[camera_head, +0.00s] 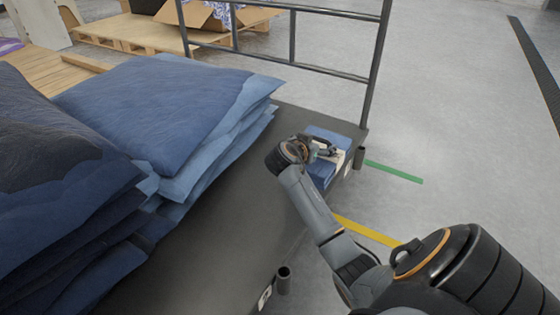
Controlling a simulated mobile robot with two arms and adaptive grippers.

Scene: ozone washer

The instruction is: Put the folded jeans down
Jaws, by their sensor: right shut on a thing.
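The folded jeans (321,175) are a small blue bundle at the far right corner of the dark cart platform (235,205). A pale patch shows on their right side. My right gripper (326,151) reaches over the bundle from the near side and is shut on it, hiding its middle. I cannot tell whether the bundle rests on the platform or hangs just above it. My left gripper is not in view.
Tall stacks of blue denim (165,110) and darker denim (50,175) fill the platform's left. A metal rail (290,62) stands at its far end. Pallets with an open cardboard box (195,15) lie beyond. The platform is bare between the stacks and my right arm.

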